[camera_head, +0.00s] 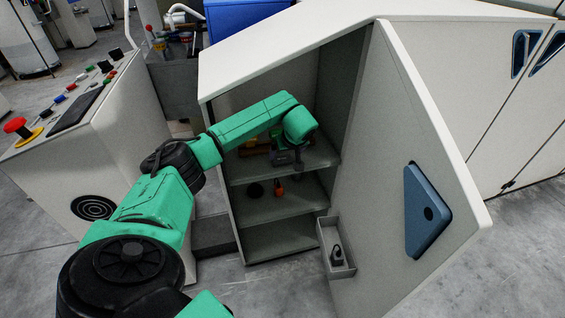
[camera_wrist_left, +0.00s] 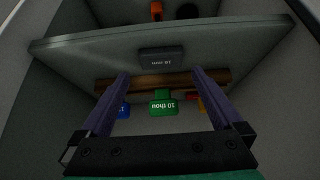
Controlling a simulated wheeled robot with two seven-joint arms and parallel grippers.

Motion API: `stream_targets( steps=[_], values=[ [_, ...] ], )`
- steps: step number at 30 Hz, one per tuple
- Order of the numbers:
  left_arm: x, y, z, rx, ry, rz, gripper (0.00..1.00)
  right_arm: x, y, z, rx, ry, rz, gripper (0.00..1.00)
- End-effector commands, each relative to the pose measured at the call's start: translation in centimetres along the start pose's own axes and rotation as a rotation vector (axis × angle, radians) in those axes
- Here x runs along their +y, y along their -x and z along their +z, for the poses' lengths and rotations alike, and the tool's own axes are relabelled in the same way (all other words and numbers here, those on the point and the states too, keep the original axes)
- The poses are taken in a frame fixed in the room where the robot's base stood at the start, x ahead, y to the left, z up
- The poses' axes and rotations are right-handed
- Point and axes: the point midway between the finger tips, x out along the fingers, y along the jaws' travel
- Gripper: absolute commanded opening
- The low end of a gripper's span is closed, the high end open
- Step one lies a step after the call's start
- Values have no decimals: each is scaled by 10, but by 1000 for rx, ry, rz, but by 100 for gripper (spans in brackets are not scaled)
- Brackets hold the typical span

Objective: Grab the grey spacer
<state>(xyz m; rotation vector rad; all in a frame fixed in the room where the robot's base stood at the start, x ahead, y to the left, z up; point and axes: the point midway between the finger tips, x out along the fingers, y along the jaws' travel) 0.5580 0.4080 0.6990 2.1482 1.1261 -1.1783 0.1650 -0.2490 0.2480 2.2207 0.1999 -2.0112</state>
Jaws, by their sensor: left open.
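The grey spacer (camera_wrist_left: 162,58) is a small dark grey block with a label, on the upper shelf close to its front edge in the left wrist view. A brown wooden bar (camera_wrist_left: 150,83) lies beside it. My left gripper (camera_wrist_left: 159,73) is open, its two fingers apart to either side of the spacer's line; I see nothing held between them. In the head view my left gripper (camera_head: 285,158) reaches inside the open cabinet at the upper shelf, and I cannot pick out the spacer there. My right gripper is out of view.
A green spacer (camera_wrist_left: 163,108), a blue one (camera_wrist_left: 122,110) and red and yellow pieces lie beyond the bar. The cabinet's open door (camera_head: 390,120) stands at the right, with a small bin (camera_head: 349,262) on it. The lower shelf (camera_head: 300,205) holds orange and black items.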

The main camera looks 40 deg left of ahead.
Motion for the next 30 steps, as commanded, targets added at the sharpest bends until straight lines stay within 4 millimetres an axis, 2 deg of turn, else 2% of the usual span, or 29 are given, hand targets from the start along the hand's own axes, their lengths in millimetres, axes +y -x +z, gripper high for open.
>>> stream_targets(
  steps=[9, 16, 17, 18, 22, 30],
  values=[
    [-2, -53, 2, -3, 4, 1, 100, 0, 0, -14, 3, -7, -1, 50],
    [-2, -57, 1, -1, 1, 2, 100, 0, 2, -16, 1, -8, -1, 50],
    [-2, -57, 1, -1, 1, 2, 96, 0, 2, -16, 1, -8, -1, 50],
    [-2, -57, 1, -1, 1, 2, 81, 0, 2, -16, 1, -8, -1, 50],
    [-2, -57, 1, -1, 2, 2, 31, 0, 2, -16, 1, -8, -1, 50],
    [-2, -55, 0, 0, 2, 3, 30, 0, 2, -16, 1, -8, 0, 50]
  ],
)
